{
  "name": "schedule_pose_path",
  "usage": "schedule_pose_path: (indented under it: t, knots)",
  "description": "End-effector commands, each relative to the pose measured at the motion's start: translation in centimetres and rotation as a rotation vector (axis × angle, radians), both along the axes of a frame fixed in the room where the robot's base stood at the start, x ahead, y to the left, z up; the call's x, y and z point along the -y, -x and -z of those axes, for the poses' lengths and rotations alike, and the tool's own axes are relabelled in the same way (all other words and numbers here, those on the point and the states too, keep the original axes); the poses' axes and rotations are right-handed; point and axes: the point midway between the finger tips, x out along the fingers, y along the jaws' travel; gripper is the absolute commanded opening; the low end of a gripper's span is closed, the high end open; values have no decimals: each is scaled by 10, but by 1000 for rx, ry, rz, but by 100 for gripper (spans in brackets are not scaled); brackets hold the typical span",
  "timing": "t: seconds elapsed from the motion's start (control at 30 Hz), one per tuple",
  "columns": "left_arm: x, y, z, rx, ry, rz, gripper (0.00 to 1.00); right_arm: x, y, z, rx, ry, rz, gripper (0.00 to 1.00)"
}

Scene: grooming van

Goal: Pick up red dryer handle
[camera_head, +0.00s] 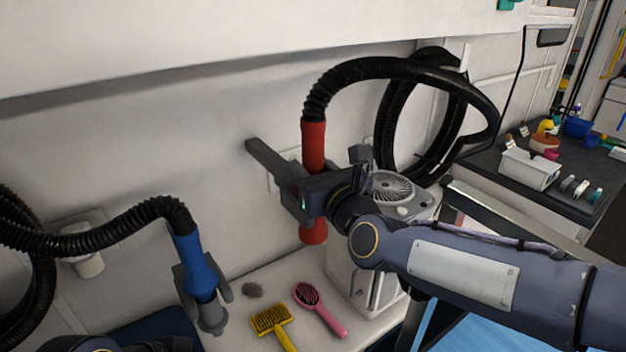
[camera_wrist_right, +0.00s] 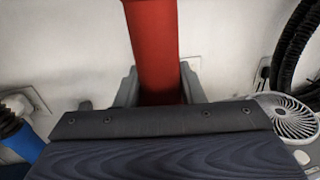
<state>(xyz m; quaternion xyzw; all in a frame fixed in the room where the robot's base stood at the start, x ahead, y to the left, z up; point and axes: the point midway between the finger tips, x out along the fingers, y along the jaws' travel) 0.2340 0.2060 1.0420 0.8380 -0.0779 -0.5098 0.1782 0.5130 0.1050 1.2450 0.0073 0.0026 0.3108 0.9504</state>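The red dryer handle (camera_head: 314,143) hangs upright from a black hose by the back wall. My right gripper (camera_head: 302,196) reaches it from the right and covers its middle; its lower end shows below. In the right wrist view the red handle (camera_wrist_right: 157,55) stands between the two grey fingers, which lie against its sides with no clear gap. A dark bar (camera_head: 268,160) runs from behind the gripper to the upper left; I cannot tell what it belongs to.
A yellow brush (camera_head: 270,322) and a pink brush (camera_head: 318,308) lie on the white counter below. A white fan unit (camera_head: 392,188) stands right behind my forearm. A black hose coils behind.

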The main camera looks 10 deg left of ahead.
Motion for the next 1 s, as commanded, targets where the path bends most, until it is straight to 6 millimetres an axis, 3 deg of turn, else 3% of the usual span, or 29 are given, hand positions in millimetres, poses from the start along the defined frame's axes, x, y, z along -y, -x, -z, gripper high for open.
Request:
schedule_pose_path:
  t: [0.17, 0.47, 0.77, 1.0]
  knots:
    - [0, 0, 0, 0, 0, 0, 36, 0, 0, -2, 3, -3, 1, 8]
    - [0, 0, 0, 0, 0, 0, 36, 0, 0, -5, 4, -4, 1, 8]
    - [0, 0, 0, 0, 0, 0, 36, 0, 1, -39, 6, -7, 0, 8]
    - [0, 0, 12, 0, 0, 0, 36, 29, 39, -37, 5, -6, 1, 8]
